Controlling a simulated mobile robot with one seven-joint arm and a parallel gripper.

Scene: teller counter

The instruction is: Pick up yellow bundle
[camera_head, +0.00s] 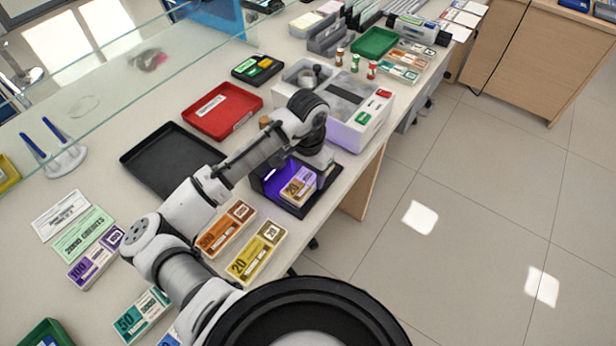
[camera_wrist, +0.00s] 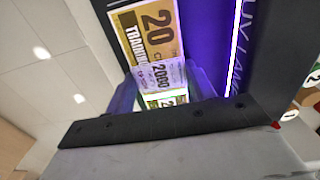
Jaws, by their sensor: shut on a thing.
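A yellow bundle marked 20 with a pale band reading 2000 (camera_wrist: 152,38) lies between the fingers of my gripper (camera_wrist: 163,88) in the wrist view. My gripper is shut on it. In the head view this bundle (camera_head: 299,187) sits at the black note-checking lamp (camera_head: 291,207), lit violet inside. My wrist partly covers it there, and I cannot tell whether it is lifted clear of the base. A second yellow bundle marked 20 (camera_head: 257,252) lies on the counter nearer to me, apart from my gripper.
An orange bundle (camera_head: 225,230) lies beside the second yellow one. A black tray (camera_head: 135,158), a red tray (camera_head: 222,111) and a white machine (camera_head: 352,133) stand around the lamp. Purple (camera_head: 96,257) and teal (camera_head: 141,314) bundles lie at left. The counter's edge drops to the floor at right.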

